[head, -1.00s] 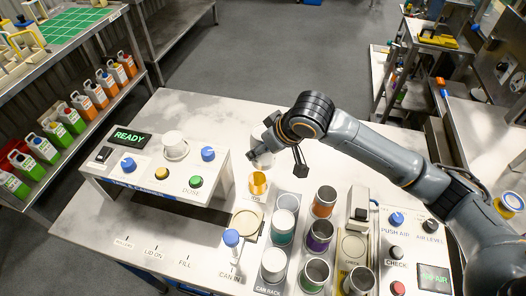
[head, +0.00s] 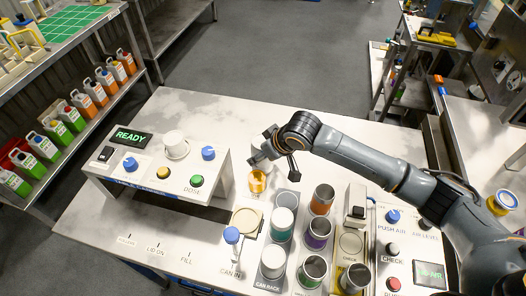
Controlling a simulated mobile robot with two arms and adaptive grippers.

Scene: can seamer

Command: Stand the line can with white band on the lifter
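My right gripper (head: 258,163) is at the back of the table, just above a gold cylinder (head: 257,182). Its fingers are small and partly hidden, so I cannot tell whether it is open or holds anything. My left gripper is out of view. Open cans with orange (head: 322,199), purple (head: 318,235) and green (head: 313,272) bands stand in a row.
White-topped cans (head: 283,221) stand in the CAN RACK. A blue-knobbed lever (head: 231,237) rises beside the beige plate. A control stand (head: 165,183) with a READY display is at left, and an air panel (head: 405,245) at right. The front left table is clear.

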